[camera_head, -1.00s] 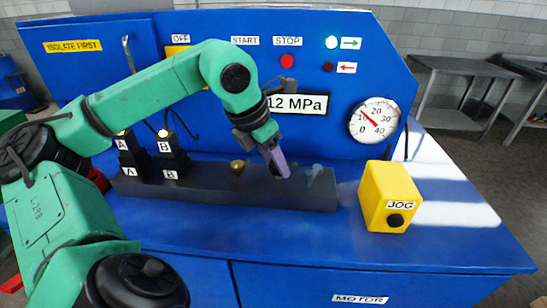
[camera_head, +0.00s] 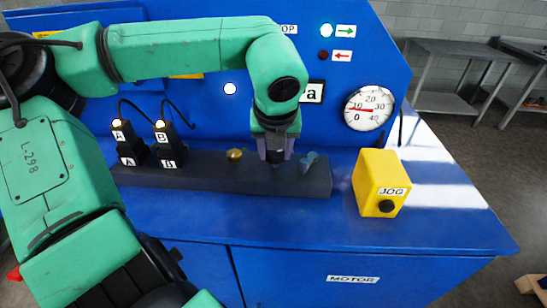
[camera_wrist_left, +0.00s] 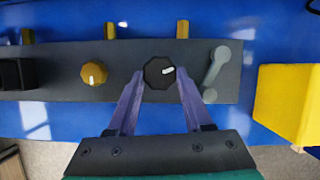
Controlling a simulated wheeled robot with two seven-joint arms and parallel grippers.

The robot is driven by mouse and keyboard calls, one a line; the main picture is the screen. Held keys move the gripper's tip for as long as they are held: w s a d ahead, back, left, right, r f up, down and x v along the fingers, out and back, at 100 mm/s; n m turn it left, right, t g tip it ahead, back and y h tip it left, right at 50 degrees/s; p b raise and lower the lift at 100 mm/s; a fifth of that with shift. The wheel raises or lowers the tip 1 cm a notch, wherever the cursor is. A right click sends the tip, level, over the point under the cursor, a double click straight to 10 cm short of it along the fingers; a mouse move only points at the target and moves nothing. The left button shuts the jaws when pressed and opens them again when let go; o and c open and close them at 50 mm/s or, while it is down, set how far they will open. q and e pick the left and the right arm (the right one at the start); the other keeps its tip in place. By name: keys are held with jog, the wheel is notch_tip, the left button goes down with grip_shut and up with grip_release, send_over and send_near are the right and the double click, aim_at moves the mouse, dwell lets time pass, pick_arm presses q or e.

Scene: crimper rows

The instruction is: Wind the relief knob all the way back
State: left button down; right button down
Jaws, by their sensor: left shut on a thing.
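A black knob (camera_wrist_left: 158,73) with a white pointer mark is on the dark valve block (camera_head: 220,174). In the left wrist view its mark points right and slightly up. My left gripper (camera_head: 276,155) comes down from above, shut on this knob, with one purple finger on each side of it. The fingers mostly hide the knob in the head view. The pressure gauge (camera_head: 368,107) has its red needle pointing left, between 0 and 10. My right gripper is out of view.
A brass knob (camera_wrist_left: 94,74) sits left of the black knob, and a grey lever (camera_wrist_left: 216,70) stands close on its right. The yellow JOG box (camera_head: 380,180) is farther right. Black connectors A (camera_head: 128,145) and B (camera_head: 170,145) stand at the block's left end.

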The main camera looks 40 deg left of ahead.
pick_arm(q)
jog(key=shift+w+n+g+y+b, duration=0.1)
jog(key=shift+n+g+y+b, duration=0.2)
jog(key=shift+n+b, duration=0.9)
jog(key=shift+c, duration=1.5)
grip_release()
jog(key=b+v, duration=0.1)
jog(key=v, duration=1.3)
jog(key=shift+d+r, duration=0.15)
jog(key=shift+r, duration=0.15)
